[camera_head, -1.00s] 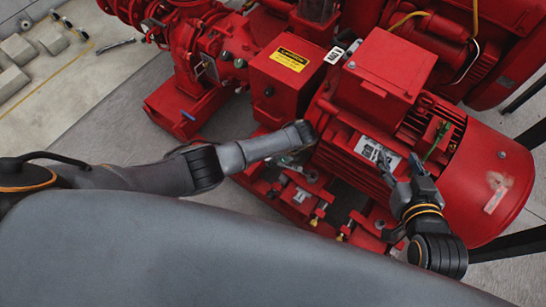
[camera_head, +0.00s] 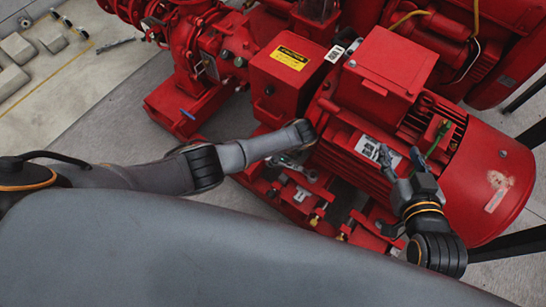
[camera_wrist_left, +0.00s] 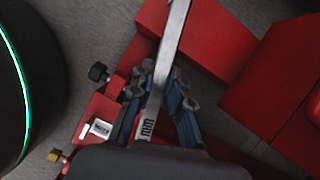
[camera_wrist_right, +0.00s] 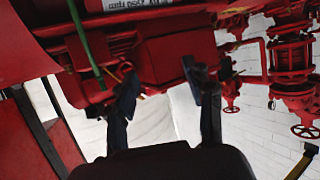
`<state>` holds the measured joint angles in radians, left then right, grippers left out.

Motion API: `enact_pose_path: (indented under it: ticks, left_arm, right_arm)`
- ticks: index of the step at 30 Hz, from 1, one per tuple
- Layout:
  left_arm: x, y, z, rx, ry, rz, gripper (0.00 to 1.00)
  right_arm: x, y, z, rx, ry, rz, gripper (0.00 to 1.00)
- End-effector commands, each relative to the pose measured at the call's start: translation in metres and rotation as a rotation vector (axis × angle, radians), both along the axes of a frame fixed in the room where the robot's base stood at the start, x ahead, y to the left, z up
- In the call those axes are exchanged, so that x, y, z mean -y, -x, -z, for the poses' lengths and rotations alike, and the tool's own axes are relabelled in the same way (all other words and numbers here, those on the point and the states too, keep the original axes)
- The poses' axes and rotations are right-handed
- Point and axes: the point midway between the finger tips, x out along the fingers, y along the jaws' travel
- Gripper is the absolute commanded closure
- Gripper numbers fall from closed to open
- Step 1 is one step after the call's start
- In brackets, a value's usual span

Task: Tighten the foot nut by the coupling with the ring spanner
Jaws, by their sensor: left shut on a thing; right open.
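My left gripper (camera_wrist_left: 155,95) is shut on the ring spanner (camera_wrist_left: 172,45), a flat silver bar. It runs up past the fingers and out of the top of the left wrist view, so its far end is out of sight there. In the head view a bright metal piece, apparently the spanner (camera_head: 288,164), shows below my left forearm, over the red base beside the motor; my left fingers cannot be made out there. I cannot pick out the foot nut by the coupling. My right gripper (camera_head: 388,166) is open and empty above the motor's near side; its parted fingers show in the right wrist view (camera_wrist_right: 163,85).
The red motor (camera_head: 370,125) with its terminal box (camera_head: 388,70) fills the middle right. A red box with a yellow label (camera_head: 290,60) stands left of it. Brass-coloured bolts (camera_head: 318,218) stick up along the base's near edge. Bare floor (camera_head: 90,120) lies to the left.

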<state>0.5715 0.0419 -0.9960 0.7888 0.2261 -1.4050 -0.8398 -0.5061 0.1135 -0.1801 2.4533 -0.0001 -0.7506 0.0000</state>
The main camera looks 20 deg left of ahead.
Motion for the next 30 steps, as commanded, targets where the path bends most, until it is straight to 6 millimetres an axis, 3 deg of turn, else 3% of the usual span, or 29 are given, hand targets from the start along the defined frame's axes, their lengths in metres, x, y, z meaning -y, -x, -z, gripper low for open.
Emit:
enact_pose_path:
  ticks: [30]
  left_arm:
    - [0.0,0.0,0.007,0.001,0.0,0.0,1.0]
  right_arm:
    - [-0.006,-0.012,-0.024,0.138,-0.033,-0.008,0.48]
